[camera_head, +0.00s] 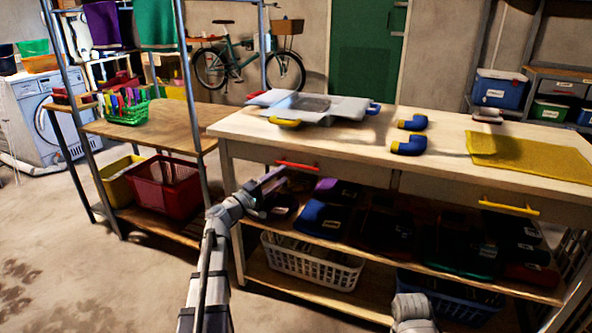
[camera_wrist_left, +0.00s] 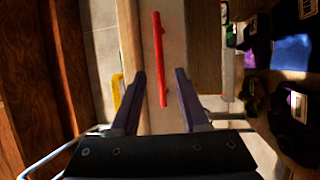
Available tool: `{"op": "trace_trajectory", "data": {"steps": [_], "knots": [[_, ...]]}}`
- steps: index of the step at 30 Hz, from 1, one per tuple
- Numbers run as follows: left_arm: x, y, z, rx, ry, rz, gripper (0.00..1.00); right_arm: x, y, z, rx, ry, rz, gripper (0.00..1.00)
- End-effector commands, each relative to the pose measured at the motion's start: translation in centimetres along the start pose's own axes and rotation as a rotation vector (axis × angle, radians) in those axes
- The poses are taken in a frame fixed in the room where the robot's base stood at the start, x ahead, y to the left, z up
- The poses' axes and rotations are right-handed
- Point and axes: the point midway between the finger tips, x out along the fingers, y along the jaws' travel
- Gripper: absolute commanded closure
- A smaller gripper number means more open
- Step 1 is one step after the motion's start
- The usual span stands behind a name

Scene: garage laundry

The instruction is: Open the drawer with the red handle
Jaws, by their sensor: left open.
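The red handle (camera_head: 297,164) is a horizontal bar on the left drawer front (camera_head: 262,153), just under the tabletop of the pale wooden workbench. The drawer looks shut. My left gripper (camera_head: 272,182) is just in front of and slightly below the left end of the handle in the head view. In the left wrist view, the jaws (camera_wrist_left: 160,78) are open and empty. The red handle (camera_wrist_left: 157,38) lies lengthwise in line with the gap, its near end between the fingertips. Contact cannot be told. My right gripper is not in view; only a grey piece of my right arm shows at the bottom.
A second drawer with a yellow handle (camera_head: 508,208) is to the right. On the workbench lie a grey folding board (camera_head: 318,106), blue-yellow pieces (camera_head: 410,145) and a yellow cloth (camera_head: 530,157). Dark folded items and a white basket (camera_head: 312,262) fill shelves below. Open floor lies at left.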

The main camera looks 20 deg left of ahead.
Motion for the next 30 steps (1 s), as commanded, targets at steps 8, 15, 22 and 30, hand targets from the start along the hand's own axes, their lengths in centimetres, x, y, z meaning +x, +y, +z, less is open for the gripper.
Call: {"op": "trace_trajectory", "data": {"steps": [8,15,22,30], "knots": [[4.5,0.1,-0.1,0.0,-0.005,0.0,0.55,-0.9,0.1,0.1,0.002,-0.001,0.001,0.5],[6.9,0.0,0.0,0.0,-0.004,0.0,0.55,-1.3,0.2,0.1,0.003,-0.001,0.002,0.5],[7.3,0.0,0.1,0.0,-0.002,-0.001,0.55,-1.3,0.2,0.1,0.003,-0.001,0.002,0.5],[7.3,0.0,0.1,0.001,-0.002,-0.001,0.69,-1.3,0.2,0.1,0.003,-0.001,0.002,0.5]]}}
